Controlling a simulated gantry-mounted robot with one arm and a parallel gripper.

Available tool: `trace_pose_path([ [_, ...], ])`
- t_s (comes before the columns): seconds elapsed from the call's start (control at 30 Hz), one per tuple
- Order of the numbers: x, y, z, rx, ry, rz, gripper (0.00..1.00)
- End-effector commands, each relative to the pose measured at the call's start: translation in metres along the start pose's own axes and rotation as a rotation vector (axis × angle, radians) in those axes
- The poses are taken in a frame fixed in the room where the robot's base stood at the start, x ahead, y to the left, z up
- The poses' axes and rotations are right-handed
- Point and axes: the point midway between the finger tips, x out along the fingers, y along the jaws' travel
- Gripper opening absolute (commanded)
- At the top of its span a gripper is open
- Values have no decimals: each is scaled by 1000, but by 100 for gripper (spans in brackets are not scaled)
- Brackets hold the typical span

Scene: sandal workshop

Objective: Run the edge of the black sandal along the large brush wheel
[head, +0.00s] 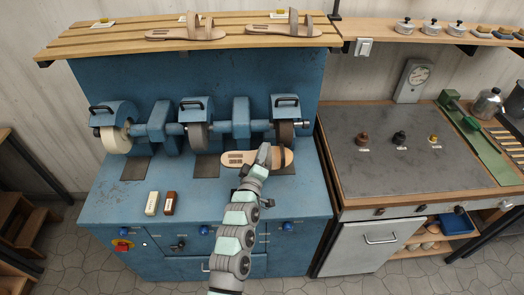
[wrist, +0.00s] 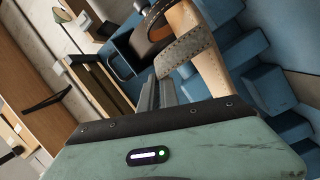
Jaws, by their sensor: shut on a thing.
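A sandal with a tan sole (head: 238,158) and a dark strap (head: 279,156) is in my gripper (head: 264,156). My gripper is shut on it near the strap. The sandal is held in front of and just below the dark brown wheel (head: 285,134) at the right end of the blue machine. In the wrist view the sandal (wrist: 207,60) shows a stitched strap, close to a brown-rimmed wheel (wrist: 152,30); I cannot tell whether they touch. A grey-brown wheel (head: 197,136) is in the middle and a wide cream wheel (head: 116,139) at the left.
Two tan sandals (head: 190,33) lie on the slatted shelf (head: 120,38) above. A cream block (head: 152,203) and a brown block (head: 169,203) lie on the machine's front ledge. A grey-topped bench (head: 385,175) with small knobbed items stands right. The ledge's front right is clear.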

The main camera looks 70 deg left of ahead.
Motion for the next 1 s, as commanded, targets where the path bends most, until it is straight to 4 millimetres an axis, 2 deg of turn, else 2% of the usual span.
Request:
trace_pose_path([
  [1.0,-1,3,-6,-53,-34,16,0],
])
